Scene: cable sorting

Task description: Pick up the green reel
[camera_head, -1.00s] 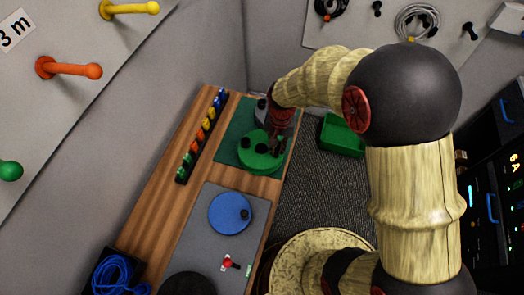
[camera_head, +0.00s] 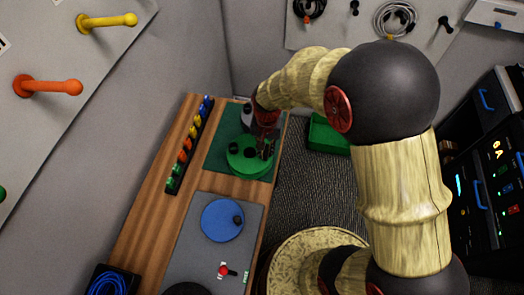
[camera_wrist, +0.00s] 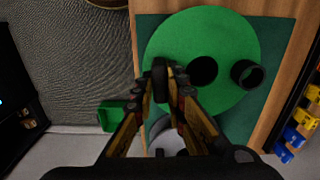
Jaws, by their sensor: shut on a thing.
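The green reel (camera_head: 249,168) is a flat disc with black parts on top, at the front of a dark green mat (camera_head: 222,154) on the wooden bench. The wrist view shows its broad green face (camera_wrist: 200,35), a dark centre hole and a black knob (camera_wrist: 247,73) on the right. My gripper (camera_head: 266,150) is over the reel's right side, pointing down. In the wrist view my fingers (camera_wrist: 163,88) are closed around a black upright grip at the reel's left edge. I cannot tell whether the reel touches the mat.
A blue reel (camera_head: 220,222) lies on a grey mat (camera_head: 191,240) with a red-knobbed switch (camera_head: 223,270). A rack of coloured pieces (camera_head: 189,143) runs along the bench's left. A grey-black object (camera_head: 247,117) stands behind the reel. A green bin (camera_head: 328,136) is on the floor at right.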

